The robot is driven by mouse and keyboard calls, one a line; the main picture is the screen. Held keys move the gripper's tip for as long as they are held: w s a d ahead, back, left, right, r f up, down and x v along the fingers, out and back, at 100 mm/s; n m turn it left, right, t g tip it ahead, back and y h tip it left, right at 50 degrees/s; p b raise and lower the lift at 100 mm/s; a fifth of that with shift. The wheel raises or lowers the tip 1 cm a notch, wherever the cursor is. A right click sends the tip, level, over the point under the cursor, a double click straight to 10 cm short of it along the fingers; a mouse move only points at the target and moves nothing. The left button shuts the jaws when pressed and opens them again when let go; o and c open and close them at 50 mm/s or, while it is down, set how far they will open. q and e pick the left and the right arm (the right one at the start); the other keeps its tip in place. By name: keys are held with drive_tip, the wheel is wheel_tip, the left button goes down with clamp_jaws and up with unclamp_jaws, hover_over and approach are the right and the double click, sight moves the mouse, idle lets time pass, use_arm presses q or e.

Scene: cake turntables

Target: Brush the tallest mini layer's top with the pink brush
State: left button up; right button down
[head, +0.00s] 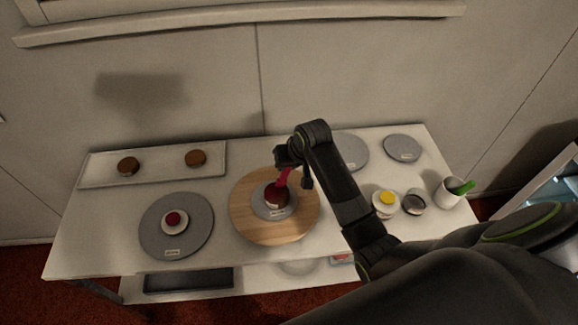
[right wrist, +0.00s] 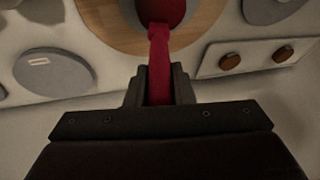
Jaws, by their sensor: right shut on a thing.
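My right gripper (head: 293,165) is shut on the pink brush (head: 282,178). In the right wrist view the brush (right wrist: 158,65) runs forward from between the fingers (right wrist: 158,88). Its lower end is at the top of a dark brown mini layer (head: 272,199) with a reddish top; I cannot tell whether they touch. This layer stands on a grey disc on the round wooden turntable (head: 240,218) and looks taller than the others. Two low brown mini layers (head: 128,166) (head: 195,158) sit apart on the white tray (head: 160,173). My left gripper is not in view.
A grey turntable (head: 157,241) at left holds a white dish with a dark red content (head: 173,219). Two grey discs (head: 353,151) (head: 402,147) lie at the back right. A yellow-filled dish (head: 386,199), a dark-filled bowl (head: 414,202) and a white cup (head: 446,192) with a green-handled tool (head: 463,187) stand at right.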

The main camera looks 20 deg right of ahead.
drive_tip(key=shift+w+a, duration=0.1)
drive_tip(key=shift+w, duration=0.25)
drive_tip(key=shift+w+a, duration=0.2)
drive_tip(key=shift+w, duration=0.05)
drive_tip(key=shift+w+a, duration=0.1)
drive_tip(key=shift+w, duration=0.1)
drive_tip(key=shift+w+a, duration=0.1)
drive_tip(key=shift+a, duration=0.05)
drive_tip(key=shift+w+a, duration=0.15)
drive_tip(key=shift+a, duration=0.25)
drive_tip(key=shift+r, duration=0.1)
